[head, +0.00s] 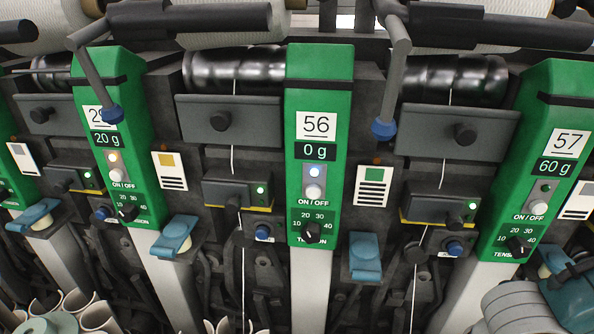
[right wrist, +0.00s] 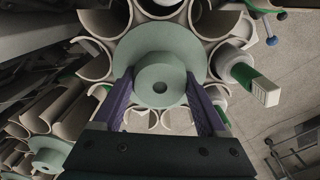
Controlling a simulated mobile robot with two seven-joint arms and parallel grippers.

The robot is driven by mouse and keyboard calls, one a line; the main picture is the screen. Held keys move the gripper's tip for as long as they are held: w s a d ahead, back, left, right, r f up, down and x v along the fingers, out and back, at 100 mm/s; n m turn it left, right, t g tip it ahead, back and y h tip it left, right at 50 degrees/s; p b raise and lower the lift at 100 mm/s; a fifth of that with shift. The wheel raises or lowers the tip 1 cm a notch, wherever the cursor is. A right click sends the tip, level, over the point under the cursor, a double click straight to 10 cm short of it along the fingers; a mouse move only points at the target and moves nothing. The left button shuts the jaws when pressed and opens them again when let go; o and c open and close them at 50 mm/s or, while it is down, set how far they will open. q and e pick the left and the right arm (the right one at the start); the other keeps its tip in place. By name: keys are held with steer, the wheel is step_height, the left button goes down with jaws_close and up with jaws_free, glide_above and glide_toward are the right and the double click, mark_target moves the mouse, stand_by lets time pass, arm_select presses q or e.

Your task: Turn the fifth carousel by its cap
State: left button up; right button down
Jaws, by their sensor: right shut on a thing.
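In the right wrist view a carousel with a round grey-green cap (right wrist: 161,85) fills the upper middle. The cap has a wide disc and a smaller raised knob with a dark hole in its centre. My right gripper (right wrist: 160,96) has its purple fingers on either side of the knob and is shut on it. Curved open grey tube pockets (right wrist: 172,10) ring the cap. I cannot tell from the frames which number this carousel has.
The head view shows green winder units marked 56 (head: 316,125) and 57 (head: 566,143), with knobs and blue-tipped levers. Another carousel (head: 52,323) sits at the lower left. In the wrist view, a second capped carousel (right wrist: 47,154) is at the lower left and floor (right wrist: 265,125) lies right.

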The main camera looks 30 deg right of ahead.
stand_by(0.5)
jaws_free()
step_height(320, 180, up, 9)
steer(key=shift+f+p, duration=0.1)
steer(key=shift+p, duration=1)
steer(key=shift+r, duration=0.6)
